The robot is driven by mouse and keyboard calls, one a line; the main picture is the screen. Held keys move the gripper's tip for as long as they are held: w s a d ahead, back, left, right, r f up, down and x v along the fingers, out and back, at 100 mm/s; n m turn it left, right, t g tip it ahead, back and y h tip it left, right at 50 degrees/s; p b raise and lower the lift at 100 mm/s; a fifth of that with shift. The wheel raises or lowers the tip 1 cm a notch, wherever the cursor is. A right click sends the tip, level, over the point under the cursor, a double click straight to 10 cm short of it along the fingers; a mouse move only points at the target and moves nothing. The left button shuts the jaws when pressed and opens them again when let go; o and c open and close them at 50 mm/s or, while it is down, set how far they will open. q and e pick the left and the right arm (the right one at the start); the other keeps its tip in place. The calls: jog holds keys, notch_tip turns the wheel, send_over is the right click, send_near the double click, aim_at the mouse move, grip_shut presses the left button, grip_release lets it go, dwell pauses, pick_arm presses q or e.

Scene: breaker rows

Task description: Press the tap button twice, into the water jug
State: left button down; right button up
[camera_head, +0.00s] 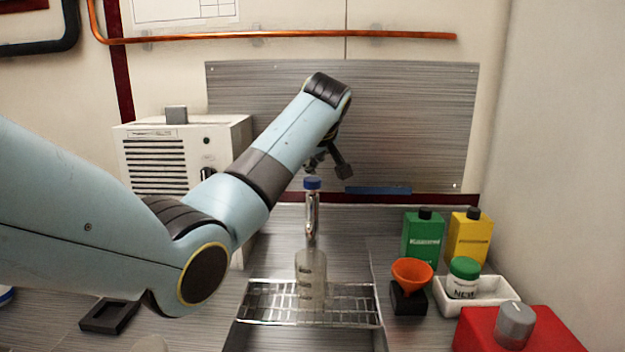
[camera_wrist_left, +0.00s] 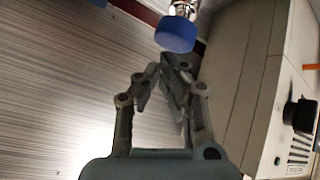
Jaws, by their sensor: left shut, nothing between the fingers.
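The tap button (camera_head: 312,183) is a blue cap on top of the chrome tap (camera_head: 312,215). It also shows in the left wrist view (camera_wrist_left: 176,34), just beyond my fingertips. The water jug (camera_head: 311,275) is clear and stands upright on a wire rack, below the tap; I cannot tell its water level. My left gripper (camera_head: 312,165) is shut and empty, close above and behind the button in the head view. In the left wrist view my left gripper (camera_wrist_left: 165,72) shows its fingers together, with a small gap to the blue button. My right gripper is not in view.
A wire rack (camera_head: 262,300) lies under the jug. A white vented box (camera_head: 135,165) stands left of the tap. On the right are a green bottle (camera_head: 421,240), a yellow bottle (camera_head: 470,240), an orange funnel (camera_head: 411,272), a white tray (camera_head: 500,288) and a red box (camera_head: 550,335).

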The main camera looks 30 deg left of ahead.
aim_at(313, 179)
pick_arm(q)
jog(key=shift+f, duration=0.2)
jog(key=shift+f+b, duration=0.35)
jog(key=shift+f, duration=0.7)
dwell(0.8)
jog(key=shift+r, duration=0.1)
jog(key=shift+r+p, duration=1.25)
jog(key=shift+r, duration=0.1)
notch_tip(313, 179, up, 5)
jog(key=p, duration=0.5)
jog(key=shift+r, duration=0.1)
jog(key=shift+f, duration=0.2)
